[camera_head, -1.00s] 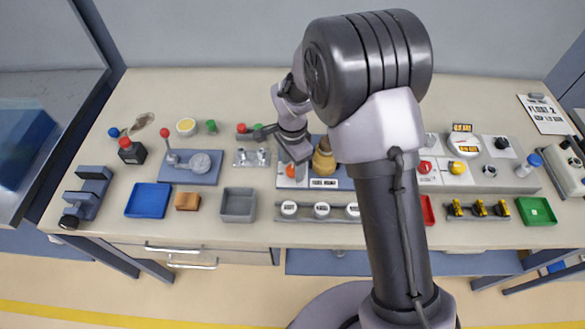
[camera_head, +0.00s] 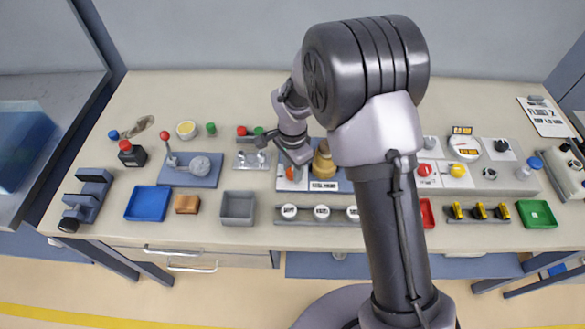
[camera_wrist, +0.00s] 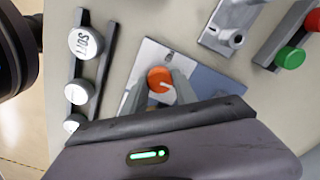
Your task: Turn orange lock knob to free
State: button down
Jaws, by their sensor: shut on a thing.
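The orange lock knob (camera_wrist: 159,80) is round with a white pointer line and sits on a light plate (camera_wrist: 153,56) on a blue-grey base. In the wrist view my gripper (camera_wrist: 160,92) has its two fingers on either side of the knob, shut on it. The pointer line runs toward the lower right in that view. In the head view the knob (camera_head: 293,174) shows only partly below my gripper (camera_head: 295,166), whose fingertips are small and mostly hidden. A brass-coloured fitting (camera_head: 323,160) stands right of it on the same base.
A rail with white round caps (camera_head: 321,212) lies in front of the base. A grey bracket (camera_head: 252,159) and a red and green knob pair (camera_wrist: 290,57) are on the left and behind. A grey tray (camera_head: 238,206) sits front left.

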jog(key=n, duration=0.4)
jog(key=n+p, duration=0.1)
jog(key=n, duration=0.3)
jog(key=shift+r+n, duration=0.1)
jog(key=shift+n, duration=0.2)
jog(key=n+p, duration=0.1)
jog(key=n, duration=0.3)
jog(key=shift+n+p, duration=0.45)
jog(key=shift+n, duration=1.75)
jog(key=c, duration=1)
grip_release()
jog(key=shift+o, duration=0.2)
